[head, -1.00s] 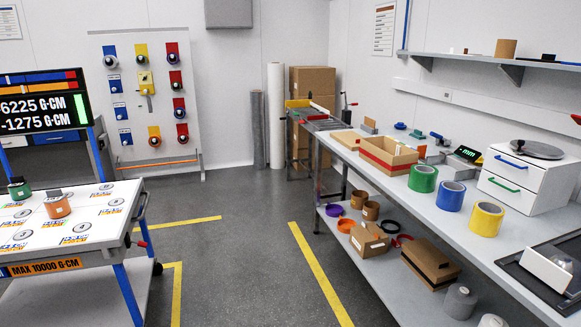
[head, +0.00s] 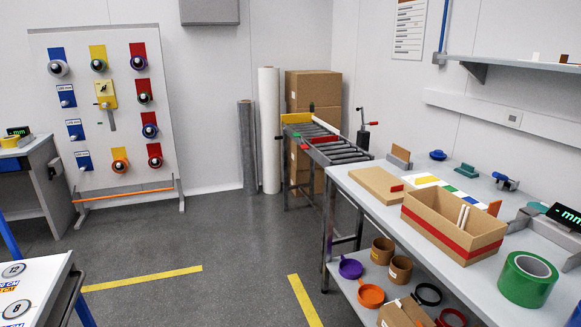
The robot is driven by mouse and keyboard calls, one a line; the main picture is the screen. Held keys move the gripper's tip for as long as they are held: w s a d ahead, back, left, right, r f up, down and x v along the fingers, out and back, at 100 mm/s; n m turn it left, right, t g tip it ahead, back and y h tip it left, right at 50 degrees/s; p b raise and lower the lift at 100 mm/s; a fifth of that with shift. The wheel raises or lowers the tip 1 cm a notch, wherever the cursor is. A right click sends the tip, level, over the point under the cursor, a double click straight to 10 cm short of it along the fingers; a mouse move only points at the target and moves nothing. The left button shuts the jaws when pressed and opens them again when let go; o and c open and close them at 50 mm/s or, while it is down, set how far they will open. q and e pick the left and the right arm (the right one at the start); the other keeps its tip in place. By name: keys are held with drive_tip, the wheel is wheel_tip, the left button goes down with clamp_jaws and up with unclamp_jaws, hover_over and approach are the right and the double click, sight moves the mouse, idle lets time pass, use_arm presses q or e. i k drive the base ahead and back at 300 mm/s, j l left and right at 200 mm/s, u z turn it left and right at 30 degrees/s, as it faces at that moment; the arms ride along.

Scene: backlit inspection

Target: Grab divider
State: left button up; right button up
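No piece is clearly marked as the divider. A brown upright panel (head: 400,155) stands in a grey holder at the far end of the right bench. A flat tan cardboard piece (head: 376,187) lies in front of it. An open cardboard box (head: 440,236) with a red stripe stands nearer, with two white sticks (head: 462,216) upright in it. A small orange upright piece (head: 494,207) is behind the box. Neither of my grippers is in view.
The bench (head: 343,178) has a lower shelf holding cups and rings. A roller conveyor (head: 335,148) is beyond the bench. A knob board (head: 113,115) stands at the left. The grey floor (head: 240,240) between is clear.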

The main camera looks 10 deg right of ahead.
sight(398, 151)
drive_tip(key=i+z, duration=0.15)
drive_tip(key=i, duration=0.3)
drive_tip(key=i+j+z, duration=0.15)
drive_tip(key=i, duration=0.3)
drive_tip(key=i+j+z, duration=0.2)
drive_tip(key=i, duration=0.2)
drive_tip(key=i+j+z, duration=0.15)
drive_tip(key=i, duration=0.3)
